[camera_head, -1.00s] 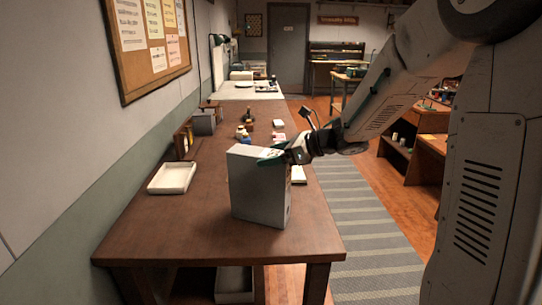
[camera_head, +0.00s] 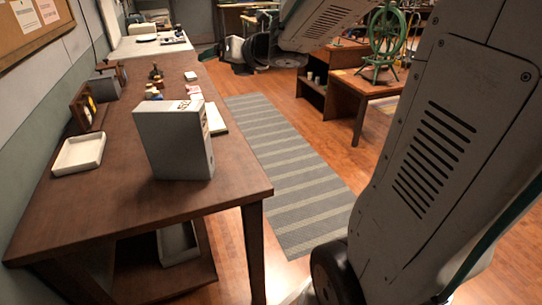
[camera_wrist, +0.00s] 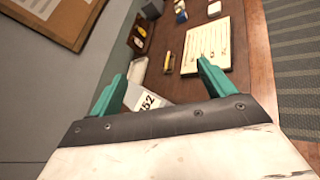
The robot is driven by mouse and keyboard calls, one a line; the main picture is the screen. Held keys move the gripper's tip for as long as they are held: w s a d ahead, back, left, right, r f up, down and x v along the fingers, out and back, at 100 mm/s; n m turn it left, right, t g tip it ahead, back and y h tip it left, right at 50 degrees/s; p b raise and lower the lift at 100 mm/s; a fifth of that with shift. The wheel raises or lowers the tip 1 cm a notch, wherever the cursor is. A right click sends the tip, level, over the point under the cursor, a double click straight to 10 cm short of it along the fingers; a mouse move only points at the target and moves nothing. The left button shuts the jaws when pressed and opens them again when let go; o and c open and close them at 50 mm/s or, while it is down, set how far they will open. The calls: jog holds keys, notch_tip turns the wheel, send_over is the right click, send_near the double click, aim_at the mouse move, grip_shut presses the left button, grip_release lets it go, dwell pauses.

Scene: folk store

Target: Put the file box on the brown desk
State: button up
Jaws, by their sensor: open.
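The file box (camera_head: 173,143), a light grey upright box, stands on the near part of the brown desk (camera_head: 110,205). In the wrist view, a part of the box with a printed number label (camera_wrist: 150,102) shows between the teal fingers, beyond the gripper's dark base, which hides the rest. My gripper (camera_wrist: 158,82) is open with its fingers wide apart and nothing held. It is apart from the box. In the head view, its fingers cannot be made out.
A white tray (camera_head: 79,154) lies left of the box on the desk. A flat white sheet or pad (camera_wrist: 207,46) and several small items lie behind the box. A striped rug (camera_head: 290,165) covers the floor right of the desk. A green spinning wheel (camera_head: 385,45) stands on a side table.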

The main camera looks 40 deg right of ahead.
jog(key=s+d+f+m+g+h, duration=0.15)
jog(key=s+m+h, duration=0.35)
jog(key=m, duration=0.5)
jog(key=s+m+g+h, duration=0.3)
jog(key=s+m, duration=0.4)
jog(key=m, duration=0.4)
jog(key=s+a+f+m+g+y, duration=0.2)
jog(key=s+a+f+m+g, duration=0.1)
jog(key=s, duration=0.7)
jog(key=s+a+f+m+g+y, duration=0.3)
jog(key=s+a+f+m+g, duration=0.1)
jog(key=s+a+m, duration=0.4)
jog(key=s+m+g, duration=0.1)
jog(key=s, duration=0.1)
jog(key=shift+s+a+f, duration=0.15)
jog(key=shift+s+f, duration=0.05)
jog(key=shift+s, duration=0.15)
